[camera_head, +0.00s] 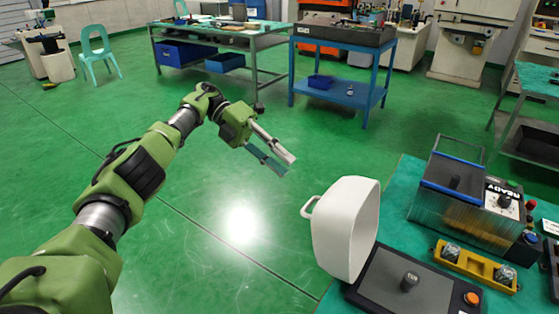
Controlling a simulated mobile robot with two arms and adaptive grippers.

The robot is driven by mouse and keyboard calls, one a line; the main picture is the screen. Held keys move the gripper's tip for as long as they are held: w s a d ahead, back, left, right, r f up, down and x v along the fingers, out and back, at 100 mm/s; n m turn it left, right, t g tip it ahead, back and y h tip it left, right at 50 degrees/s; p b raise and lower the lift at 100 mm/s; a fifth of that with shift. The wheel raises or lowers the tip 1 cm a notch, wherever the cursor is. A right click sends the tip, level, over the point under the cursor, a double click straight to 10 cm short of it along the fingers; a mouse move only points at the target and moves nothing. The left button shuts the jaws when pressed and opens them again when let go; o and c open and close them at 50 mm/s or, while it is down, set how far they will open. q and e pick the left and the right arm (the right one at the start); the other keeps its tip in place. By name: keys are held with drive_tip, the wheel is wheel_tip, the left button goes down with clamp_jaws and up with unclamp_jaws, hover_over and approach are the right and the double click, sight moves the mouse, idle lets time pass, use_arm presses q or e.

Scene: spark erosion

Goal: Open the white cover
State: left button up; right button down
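The white cover (345,228) stands upright, tipped up on its side at the left edge of a dark base plate (425,283). Its handle (309,207) sticks out to the left over the floor. The base plate lies uncovered, with a black knob (410,281) and an orange button (471,298) on it. My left gripper (288,165) is in the air up and left of the cover, apart from it. Its two fingers are parted, with nothing between them. My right gripper is out of view.
The green bench top (402,190) also carries a box marked READY (455,208) and a yellow holder (475,266) with two clear knobs. A blue table (345,47) and a longer workbench (215,40) stand farther back. Open green floor lies left of the cover.

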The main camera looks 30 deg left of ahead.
use_arm(q)
drive_tip(key=n+t+h+p, duration=0.1)
drive_tip(key=n+t+p, duration=0.7)
drive_tip(key=t, duration=0.5)
approach(308, 204)
drive_tip(key=shift+n, duration=0.4)
drive_tip(key=shift+f+p+x, duration=0.15)
drive_tip(key=shift+p+x, duration=0.5)
drive_tip(key=shift+x, duration=1.85)
drive_tip(key=shift+f+p+x, duration=0.15)
drive_tip(key=shift+p+x, duration=0.45)
drive_tip(key=shift+x, duration=1.95)
clamp_jaws()
